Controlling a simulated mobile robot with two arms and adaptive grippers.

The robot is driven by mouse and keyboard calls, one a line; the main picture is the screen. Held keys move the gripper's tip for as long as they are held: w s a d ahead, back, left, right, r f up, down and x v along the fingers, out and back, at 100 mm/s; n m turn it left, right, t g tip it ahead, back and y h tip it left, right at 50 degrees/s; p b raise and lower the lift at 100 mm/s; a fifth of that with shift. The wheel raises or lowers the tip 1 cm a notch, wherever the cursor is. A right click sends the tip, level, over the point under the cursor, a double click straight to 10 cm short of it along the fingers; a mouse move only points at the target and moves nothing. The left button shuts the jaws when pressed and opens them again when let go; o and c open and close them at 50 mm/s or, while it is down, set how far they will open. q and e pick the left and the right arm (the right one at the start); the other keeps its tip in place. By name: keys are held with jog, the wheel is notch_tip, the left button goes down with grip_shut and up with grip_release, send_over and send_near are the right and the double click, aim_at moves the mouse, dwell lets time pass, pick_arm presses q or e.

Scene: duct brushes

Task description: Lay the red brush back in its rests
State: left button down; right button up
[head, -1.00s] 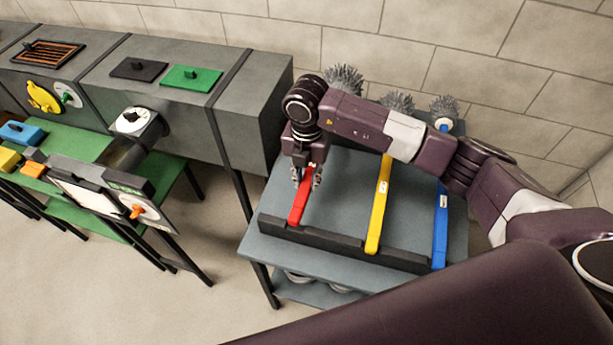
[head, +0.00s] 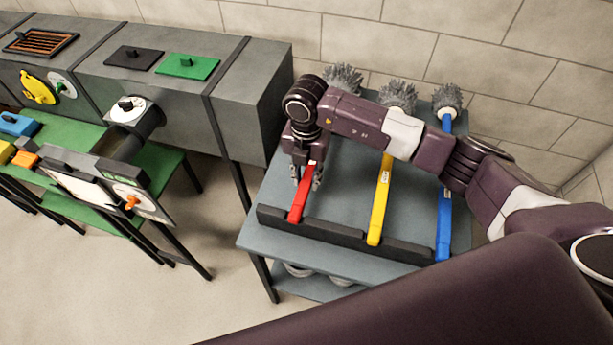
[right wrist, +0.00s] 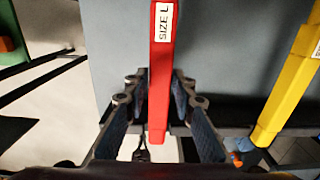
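The red brush (head: 301,203) has a flat red handle marked "SIZE L" in the right wrist view (right wrist: 161,70). Its near end lies at the left part of the black notched front rest (head: 345,238). A grey bristle head (head: 343,78) shows behind my arm, in line with the handle; the part between is hidden. My right gripper (head: 307,180) is over the handle, pointing down. In the right wrist view its fingers (right wrist: 160,90) stand on both sides of the handle, with narrow gaps showing. How deep the handle sits in its notch is unclear. My left gripper is out of view.
A yellow brush (head: 380,205) and a blue brush (head: 444,215) lie to the right on the same grey table (head: 345,180). A grey duct (head: 245,100) and a green bench (head: 165,172) stand left. A brick wall is close behind.

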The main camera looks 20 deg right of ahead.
jog(key=o, duration=0.3)
